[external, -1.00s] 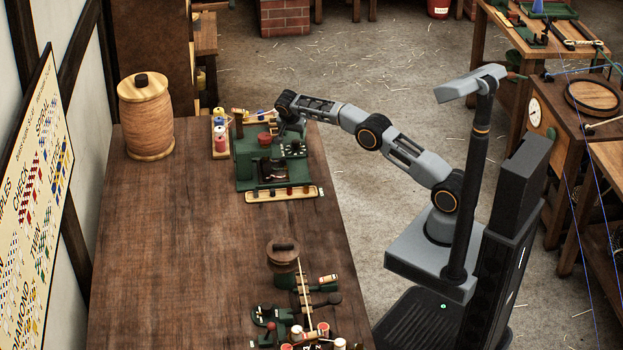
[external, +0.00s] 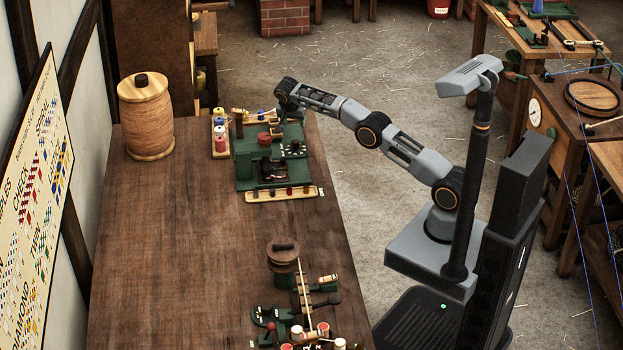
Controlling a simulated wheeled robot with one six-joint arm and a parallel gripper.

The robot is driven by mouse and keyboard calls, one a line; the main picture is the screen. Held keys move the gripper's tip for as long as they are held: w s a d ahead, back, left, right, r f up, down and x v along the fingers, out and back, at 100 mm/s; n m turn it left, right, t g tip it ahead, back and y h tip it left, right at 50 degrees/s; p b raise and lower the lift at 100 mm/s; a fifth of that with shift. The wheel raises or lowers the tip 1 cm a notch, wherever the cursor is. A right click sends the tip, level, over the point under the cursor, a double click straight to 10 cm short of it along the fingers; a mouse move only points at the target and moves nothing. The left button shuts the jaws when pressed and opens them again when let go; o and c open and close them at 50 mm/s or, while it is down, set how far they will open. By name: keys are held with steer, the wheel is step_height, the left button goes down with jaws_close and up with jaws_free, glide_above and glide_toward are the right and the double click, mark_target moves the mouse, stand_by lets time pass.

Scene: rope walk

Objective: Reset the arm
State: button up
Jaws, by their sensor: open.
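My arm reaches left from my base over the wooden workbench (external: 190,260). Its end, with my gripper (external: 279,122), is over the far right part of the green machine (external: 262,172). The gripper points down and is open. The fingers are small and dark here, and I cannot tell whether they touch anything. I see nothing held between them.
A rack of colored bobbins (external: 220,138) is beside the machine, with a wooden strip (external: 281,194) in front. A round-topped post (external: 283,252) stands nearer. The bench's middle left is bare.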

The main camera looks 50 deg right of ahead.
steer(key=f+n, duration=0.2)
steer(key=f, duration=0.1)
steer(key=s+a+f+n, duration=0.1)
steer(key=f, duration=0.1)
steer(key=shift+g+y, duration=0.3)
steer(key=s+n, duration=0.2)
steer(key=s+f+n, duration=0.1)
steer(key=shift+a+g+y, duration=0.3)
steer(key=shift+a, duration=0.1)
steer(key=s+r+n+t+y, duration=0.1)
steer(key=s+r, duration=0.3)
steer(key=s, duration=0.8)
steer(key=s+a+r+n+t+y+p, duration=0.1)
steer(key=s+r+n, duration=0.2)
steer(key=s, duration=1)
steer(key=s+a+r+n+t+y+p, duration=0.1)
steer(key=s+r+n, duration=0.2)
steer(key=s, duration=0.9)
steer(key=v, duration=0.3)
steer(key=shift+r, duration=0.25)
steer(key=shift+w, duration=0.1)
